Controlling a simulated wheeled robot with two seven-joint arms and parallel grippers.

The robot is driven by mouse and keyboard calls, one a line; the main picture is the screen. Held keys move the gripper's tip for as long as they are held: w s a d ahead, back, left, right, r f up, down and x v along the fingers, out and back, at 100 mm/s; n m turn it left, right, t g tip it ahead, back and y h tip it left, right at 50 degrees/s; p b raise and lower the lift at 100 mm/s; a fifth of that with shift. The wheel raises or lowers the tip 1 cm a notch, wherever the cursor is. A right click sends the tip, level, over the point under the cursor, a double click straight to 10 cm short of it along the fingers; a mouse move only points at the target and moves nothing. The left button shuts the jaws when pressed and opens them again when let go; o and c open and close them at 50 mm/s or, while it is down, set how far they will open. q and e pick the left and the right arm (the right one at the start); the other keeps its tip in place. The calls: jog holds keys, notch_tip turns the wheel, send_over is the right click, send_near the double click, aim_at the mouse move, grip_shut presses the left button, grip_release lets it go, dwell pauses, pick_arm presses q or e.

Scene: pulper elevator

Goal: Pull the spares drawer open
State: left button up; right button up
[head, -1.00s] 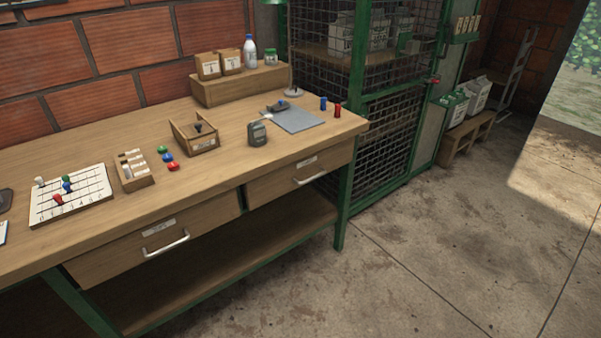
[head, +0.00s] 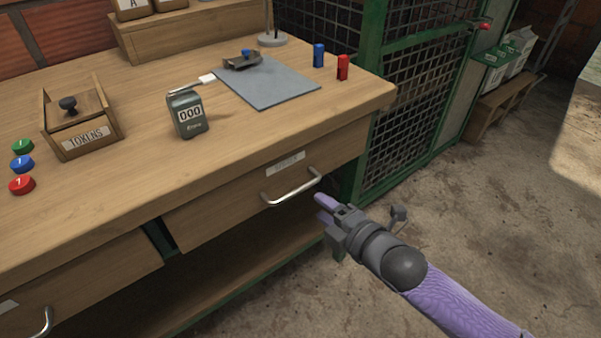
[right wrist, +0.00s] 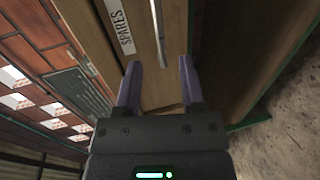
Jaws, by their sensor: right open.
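The spares drawer (head: 245,205) is the right-hand drawer under the bench top and looks shut. Its silver bar handle (head: 291,188) is on the front. The right wrist view shows the label reading SPARES (right wrist: 121,27) and the handle (right wrist: 157,25). My right gripper (head: 322,208) is open and empty, just right of and below the handle's right end. In the right wrist view, its two purple fingers (right wrist: 160,72) lie either side of the handle's near end in the picture; the depth gap is unclear. My left gripper is not in view.
The bench top (head: 130,195) holds a tokens box (head: 80,125), a counter (head: 187,114), a grey mat (head: 275,90) and blue and red pieces near the right edge. A green bench leg and mesh cage (head: 410,110) stand right of the drawer. The floor in front is open.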

aim_at(296, 189)
jog(key=b+x, duration=0.2)
jog(key=x, duration=0.2)
jog(key=b+x, duration=0.3)
jog(key=x, duration=0.1)
jog(key=shift+s+a+f, duration=0.1)
jog(key=shift+a+f, duration=0.05)
jog(key=shift+a, duration=0.15)
jog(key=c, duration=0.6)
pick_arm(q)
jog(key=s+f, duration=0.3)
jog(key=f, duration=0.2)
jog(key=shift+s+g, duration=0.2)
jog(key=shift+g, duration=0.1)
pick_arm(e)
grip_shut()
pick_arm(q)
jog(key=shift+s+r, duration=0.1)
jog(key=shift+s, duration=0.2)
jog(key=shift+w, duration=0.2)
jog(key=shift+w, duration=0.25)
